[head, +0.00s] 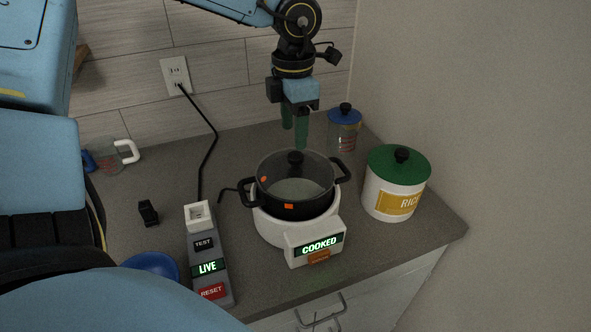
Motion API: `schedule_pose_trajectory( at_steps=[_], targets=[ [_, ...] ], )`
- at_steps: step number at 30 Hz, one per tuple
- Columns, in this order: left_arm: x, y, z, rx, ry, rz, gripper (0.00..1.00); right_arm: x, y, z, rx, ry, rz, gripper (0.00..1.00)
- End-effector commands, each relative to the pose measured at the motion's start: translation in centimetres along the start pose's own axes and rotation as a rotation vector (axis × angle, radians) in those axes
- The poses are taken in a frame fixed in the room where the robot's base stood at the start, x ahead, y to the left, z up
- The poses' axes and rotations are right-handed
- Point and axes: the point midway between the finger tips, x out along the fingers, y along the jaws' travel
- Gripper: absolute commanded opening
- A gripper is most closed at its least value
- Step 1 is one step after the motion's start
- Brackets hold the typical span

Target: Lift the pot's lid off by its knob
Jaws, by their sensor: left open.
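A glass lid (278,188) with a dark rim covers the pot. Its black knob (295,158) stands up toward the far part of the lid in the picture. My left gripper (295,138) points down above the knob, with its two green fingers apart and nothing between them. In this view the fingertips end just above the knob, and the exact gap is hard to tell. My right gripper is not in view.
A rice canister (392,205) with a green lid and a blue-lidded jar (344,130) stand right of the pot. A grey power strip (207,260) reading LIVE lies left, its cord running to the wall outlet (175,76). A measuring cup (112,157) and blue bowl (152,266) are farther left.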

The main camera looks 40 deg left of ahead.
Motion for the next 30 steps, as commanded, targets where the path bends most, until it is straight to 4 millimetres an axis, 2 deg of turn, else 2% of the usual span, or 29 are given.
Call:
schedule_pose_trajectory(
  at_steps=[11,20,30],
  targets=[
    [4.7,-0.8,0.0,0.000,0.004,-0.002,0.56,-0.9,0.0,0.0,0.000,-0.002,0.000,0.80],
    [5.2,-0.8,0.1,0.001,0.000,0.000,0.56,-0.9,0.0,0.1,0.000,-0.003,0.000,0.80],
    [5.2,-0.8,0.1,0.000,0.000,0.000,0.11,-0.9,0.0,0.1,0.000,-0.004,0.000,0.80]
  ],
)
